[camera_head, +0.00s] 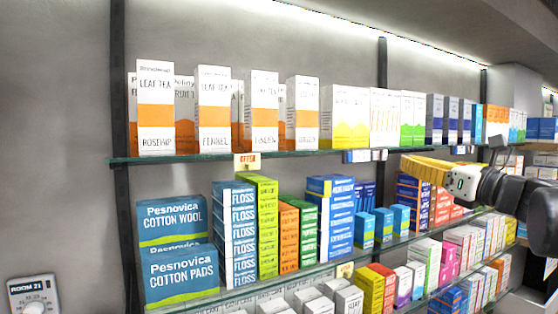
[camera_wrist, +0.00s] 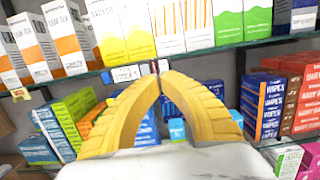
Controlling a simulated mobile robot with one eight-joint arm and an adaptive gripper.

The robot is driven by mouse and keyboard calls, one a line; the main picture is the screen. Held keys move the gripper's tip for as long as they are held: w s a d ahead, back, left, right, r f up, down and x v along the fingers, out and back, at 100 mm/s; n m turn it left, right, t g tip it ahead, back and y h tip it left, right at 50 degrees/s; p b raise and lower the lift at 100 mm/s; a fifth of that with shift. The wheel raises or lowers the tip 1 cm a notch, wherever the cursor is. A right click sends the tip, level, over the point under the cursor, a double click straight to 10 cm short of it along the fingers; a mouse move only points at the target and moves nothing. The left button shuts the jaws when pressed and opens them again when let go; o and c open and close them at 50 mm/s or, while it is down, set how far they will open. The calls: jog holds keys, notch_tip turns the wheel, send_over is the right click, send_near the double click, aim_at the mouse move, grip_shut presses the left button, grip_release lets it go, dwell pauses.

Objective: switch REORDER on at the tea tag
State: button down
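Leaf tea boxes (camera_head: 155,110), white with orange bands, stand at the left of the upper glass shelf. A small pale tag (camera_head: 357,156) with a dark end hangs on that shelf's edge. A second small tag (camera_head: 380,154) is just right of it. Both also show in the wrist view, the left one (camera_wrist: 124,73) clear and the right one (camera_wrist: 160,66) partly behind my fingertips. I cannot read a REORDER switch or its state. My gripper (camera_head: 404,165) has yellow fingers, shut and empty. In the wrist view its fingertips (camera_wrist: 156,76) meet just below the right tag; contact cannot be told.
An orange OFFER tag (camera_head: 247,161) hangs further left on the shelf edge. Floss boxes (camera_head: 235,232), cotton packs (camera_head: 180,275) and small blue boxes (camera_head: 383,224) fill the shelf below. A dial marked ROOM 21 (camera_head: 33,294) is on the wall at lower left.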

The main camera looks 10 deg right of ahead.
aim_at(383, 155)
jog(key=p+x, duration=0.1)
jog(key=x, duration=0.4)
jog(key=shift+w+a, duration=0.15)
jog(key=shift+w, duration=0.25)
jog(key=shift+r+p, duration=0.15)
jog(key=shift+p, duration=0.25)
